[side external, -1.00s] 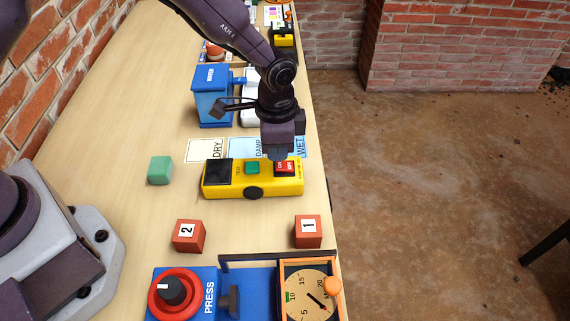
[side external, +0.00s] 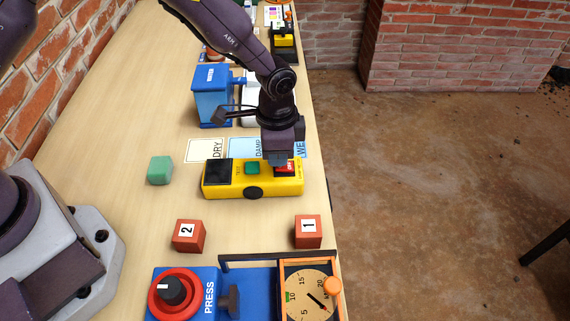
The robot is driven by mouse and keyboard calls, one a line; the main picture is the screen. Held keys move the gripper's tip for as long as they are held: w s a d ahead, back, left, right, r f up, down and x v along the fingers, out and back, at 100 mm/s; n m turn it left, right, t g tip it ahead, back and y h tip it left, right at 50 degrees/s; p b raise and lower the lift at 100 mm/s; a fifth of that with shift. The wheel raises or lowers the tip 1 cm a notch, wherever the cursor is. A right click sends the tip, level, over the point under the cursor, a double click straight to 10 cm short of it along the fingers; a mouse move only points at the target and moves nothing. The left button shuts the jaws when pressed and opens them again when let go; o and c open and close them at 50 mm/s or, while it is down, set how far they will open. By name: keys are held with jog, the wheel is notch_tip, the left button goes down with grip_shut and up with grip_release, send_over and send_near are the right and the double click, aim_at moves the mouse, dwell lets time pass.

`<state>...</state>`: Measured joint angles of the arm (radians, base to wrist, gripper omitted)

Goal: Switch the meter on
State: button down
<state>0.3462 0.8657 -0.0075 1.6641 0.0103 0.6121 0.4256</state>
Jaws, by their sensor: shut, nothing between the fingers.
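The yellow meter (side external: 222,191) lies on the bench. It has a dark screen (side external: 218,172), a green button (side external: 252,168), a black round knob (side external: 253,192) on its near side and a red rocker switch (side external: 285,168) at its right end. My gripper (side external: 277,161) is shut and empty, pointing down at the left part of the red switch. The fingertips look to be at or just above the switch; whether they touch it I cannot tell. They hide part of the switch. The screen looks dark.
Cards reading DRY (side external: 205,150), DAMP (side external: 245,147) and WET lie behind the meter. A green block (side external: 160,170) is to its left. Red blocks 2 (side external: 188,236) and 1 (side external: 308,231) stand in front. A blue press (side external: 230,272) and a dial gauge (side external: 308,294) are nearest.

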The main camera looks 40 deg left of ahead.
jog(key=shift+f, duration=0.45)
jog(key=shift+r, duration=3.5)
